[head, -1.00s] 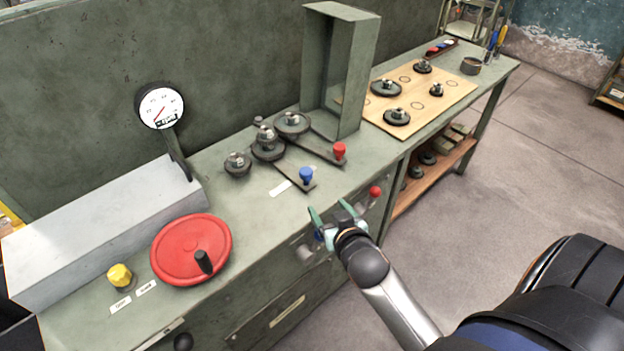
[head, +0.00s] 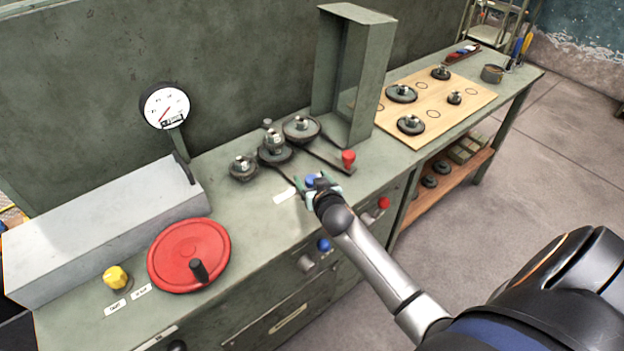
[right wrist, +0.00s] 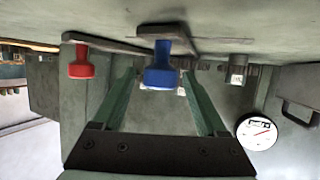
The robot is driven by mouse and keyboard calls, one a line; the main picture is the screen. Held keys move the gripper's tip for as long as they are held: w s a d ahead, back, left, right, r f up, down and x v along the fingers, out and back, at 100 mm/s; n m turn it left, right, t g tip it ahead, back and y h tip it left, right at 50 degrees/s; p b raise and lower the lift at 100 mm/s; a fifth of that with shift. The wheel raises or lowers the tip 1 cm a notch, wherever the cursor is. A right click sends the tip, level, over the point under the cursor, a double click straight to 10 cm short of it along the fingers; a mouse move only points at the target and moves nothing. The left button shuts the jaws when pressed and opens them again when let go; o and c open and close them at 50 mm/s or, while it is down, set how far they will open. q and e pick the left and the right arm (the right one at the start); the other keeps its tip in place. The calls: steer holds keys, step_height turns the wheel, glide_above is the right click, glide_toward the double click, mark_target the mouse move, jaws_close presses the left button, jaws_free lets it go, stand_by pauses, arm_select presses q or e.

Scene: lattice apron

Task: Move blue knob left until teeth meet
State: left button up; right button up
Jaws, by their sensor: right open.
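The blue knob (head: 311,180) stands on the end of a dark lever on the bench top, partly hidden by my right gripper (head: 312,186) in the head view. In the right wrist view the blue knob (right wrist: 161,70) is between the two green fingers of my open right gripper (right wrist: 160,85), with space on both sides. Dark gears (head: 274,152) sit behind it on the bench; the wrist hides part of the lever, and I cannot tell whether teeth touch. My left gripper is not in view.
A red knob (head: 348,158) on another lever stands just right of the blue one. A tall grey-green frame (head: 378,85) rises behind it. A red handwheel (head: 180,262) and a yellow knob (head: 115,277) are at left. Blue (head: 324,244) and red (head: 383,203) knobs protrude from the bench front.

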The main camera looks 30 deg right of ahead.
steer(key=shift+w, duration=0.1)
steer(key=shift+c, duration=0.3)
jaws_close()
stand_by(0.4)
stand_by(0.7)
